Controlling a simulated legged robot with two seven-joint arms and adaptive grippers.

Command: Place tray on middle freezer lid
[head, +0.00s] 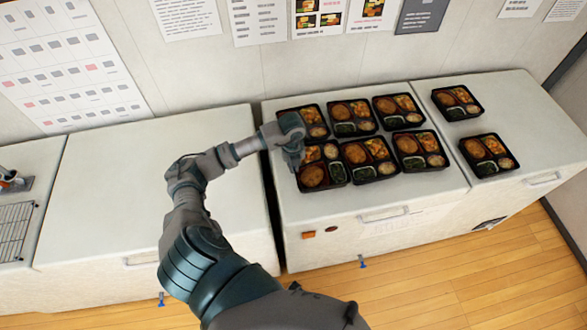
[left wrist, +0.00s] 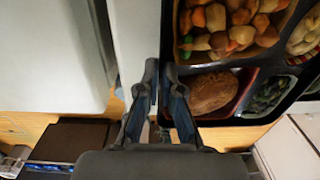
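In the head view, my left gripper (head: 293,157) is at the left edge of the front-left black bento tray (head: 337,173), over the middle freezer lid (head: 372,207). In the left wrist view, the fingers (left wrist: 161,72) are close together at the left rim of that tray (left wrist: 165,30) and appear shut on it. The tray holds a brown patty, vegetables and greens. It looks roughly level; whether it touches the lid is unclear. My gripper and forearm partly cover it and the tray behind. My right gripper is not in view.
Several other bento trays (head: 409,142) stand in two rows on the middle lid. Two trays (head: 458,101) are on the right lid (head: 510,100). The left freezer lid (head: 115,190) is bare. A narrow gap separates the left and middle freezers.

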